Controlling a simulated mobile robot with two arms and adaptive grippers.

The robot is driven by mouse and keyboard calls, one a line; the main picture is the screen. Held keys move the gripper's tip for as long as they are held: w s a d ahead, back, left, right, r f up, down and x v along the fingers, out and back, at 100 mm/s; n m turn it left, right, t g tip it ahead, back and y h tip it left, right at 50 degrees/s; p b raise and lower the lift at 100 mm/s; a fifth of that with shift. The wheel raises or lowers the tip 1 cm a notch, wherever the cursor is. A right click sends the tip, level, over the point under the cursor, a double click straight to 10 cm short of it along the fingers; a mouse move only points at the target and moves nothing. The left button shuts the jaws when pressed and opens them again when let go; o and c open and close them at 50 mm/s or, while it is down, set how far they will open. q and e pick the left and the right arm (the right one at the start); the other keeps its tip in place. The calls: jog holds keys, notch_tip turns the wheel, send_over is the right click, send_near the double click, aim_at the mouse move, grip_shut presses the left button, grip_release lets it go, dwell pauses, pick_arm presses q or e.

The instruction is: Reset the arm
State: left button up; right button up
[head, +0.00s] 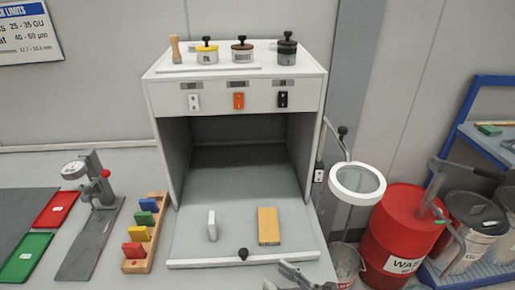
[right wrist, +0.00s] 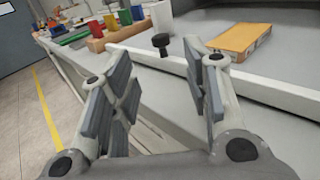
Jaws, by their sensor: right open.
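My right gripper (head: 296,277) shows at the bottom edge of the head view, in front of the front edge of the white cabinet's pull-out shelf. In the right wrist view the gripper (right wrist: 158,95) has its two fingers wide apart with nothing between them. Beyond the fingers are the shelf's white front edge and a black knob (right wrist: 160,42), apart from the gripper. My left gripper is not in view.
The white cabinet (head: 318,90) is open at the front. A white block (head: 212,226) and a yellow block (head: 268,226) stand on its shelf. A wooden rack (head: 134,266) of coloured blocks is at left. A red drum (head: 400,235) and a round-framed lens (head: 357,183) stand at right.

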jog(key=s+a+f+n+g+h, duration=0.3)
jog(key=s+n+g, duration=0.55)
jog(key=n, duration=0.95)
jog(key=s+d+f+n+h, duration=0.2)
jog(key=s+d+n+h, duration=0.3)
jog(key=d, duration=0.3)
jog(key=s+d+f+n+h, duration=0.2)
jog(key=s+d+n+h, duration=0.1)
jog(key=d+n+h, duration=0.3)
notch_tip(320, 180, down, 26)
jog(key=s+d+g+y+b, duration=0.1)
jog(key=s+g, duration=0.1)
jog(key=s+d+f+g+b, duration=0.1)
jog(key=s+d+f, duration=0.2)
jog(key=s+f, duration=1.3)
jog(key=shift+s+f, duration=0.2)
jog(key=shift+f, duration=0.45)
